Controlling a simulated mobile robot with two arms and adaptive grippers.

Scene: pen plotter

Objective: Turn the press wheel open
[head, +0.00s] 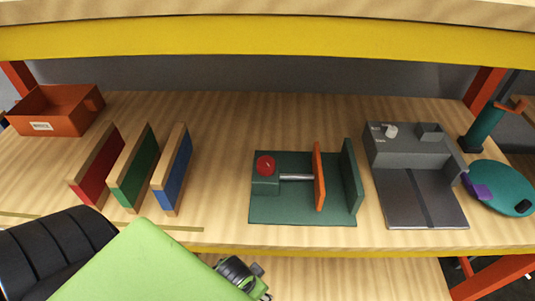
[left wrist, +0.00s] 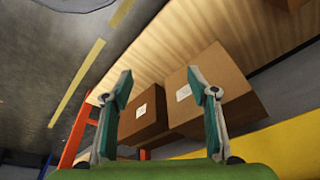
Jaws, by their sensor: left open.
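The press (head: 300,212) stands on the shelf near the middle of the head view. It has a dark green base, a red round knob (head: 265,163) on a green block at its left, a metal rod, an orange plate (head: 319,178) and a green end plate at its right. The red knob seems to be the press wheel. My left arm comes in at the lower left, in front of and below the shelf edge, apart from the press. In the left wrist view my left gripper (left wrist: 160,84) is open, with nothing between its fingers. My right gripper is not in view.
Framed red, green and blue panels (head: 130,170) stand left of the press. An orange bin (head: 62,112) is at the back left. A grey plotter-like device (head: 415,160) and a teal round stand (head: 505,190) are at the right. The left wrist view shows cardboard boxes (left wrist: 205,85).

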